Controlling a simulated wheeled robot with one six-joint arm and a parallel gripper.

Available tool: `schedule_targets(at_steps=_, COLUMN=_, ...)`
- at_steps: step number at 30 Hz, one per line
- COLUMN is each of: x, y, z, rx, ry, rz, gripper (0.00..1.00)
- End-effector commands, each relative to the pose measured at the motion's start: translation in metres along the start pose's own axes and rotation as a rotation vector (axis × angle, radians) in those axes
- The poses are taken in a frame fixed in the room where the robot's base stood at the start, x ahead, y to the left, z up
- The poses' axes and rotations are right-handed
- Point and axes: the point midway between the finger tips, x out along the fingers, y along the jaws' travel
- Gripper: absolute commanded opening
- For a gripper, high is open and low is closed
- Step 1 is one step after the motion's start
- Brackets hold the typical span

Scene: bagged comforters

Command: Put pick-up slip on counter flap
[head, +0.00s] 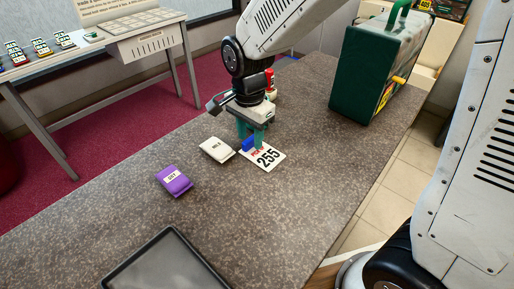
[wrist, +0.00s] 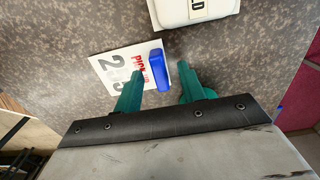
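The pick-up slip (head: 266,158) is a white card with red print and a large 255, lying flat on the speckled counter (head: 300,190). A blue block or clip (head: 249,143) is at its edge; the slip (wrist: 110,66) and the blue piece (wrist: 158,68) also show in the wrist view. My gripper (head: 252,140) has teal fingers pointing down over the slip. In the wrist view the fingers (wrist: 160,72) stand apart, with the blue piece between or just beyond their tips. Contact cannot be told. I cannot make out a separate counter flap.
A white labelled pouch (head: 217,149) lies just left of the slip, and a purple one (head: 174,180) farther left. A dark tray (head: 165,262) is at the front. A green-sided case (head: 350,75) stands at the back right. Counter right of the slip is clear.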

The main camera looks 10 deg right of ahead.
Motion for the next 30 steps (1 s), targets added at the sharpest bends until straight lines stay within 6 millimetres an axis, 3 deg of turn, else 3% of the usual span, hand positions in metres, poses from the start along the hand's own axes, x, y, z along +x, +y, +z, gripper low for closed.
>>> schedule_targets(at_steps=2, x=0.000, y=0.000, z=0.000, rx=0.000, ry=0.000, rz=0.000, gripper=0.34)
schedule_targets(at_steps=6, x=0.000, y=0.000, z=0.000, rx=0.000, ry=0.000, rz=0.000, gripper=0.00)
schedule_targets(at_steps=18, x=-0.004, y=0.000, z=0.000, rx=0.000, ry=0.000, rz=-0.001, gripper=0.00)
schedule_targets(at_steps=27, x=-0.037, y=-0.001, z=0.000, rx=0.000, ry=0.001, rz=-0.004, gripper=0.00)
schedule_targets(at_steps=30, x=-0.038, y=0.016, z=0.012, rx=-0.004, ry=0.000, rz=-0.001, gripper=0.00)
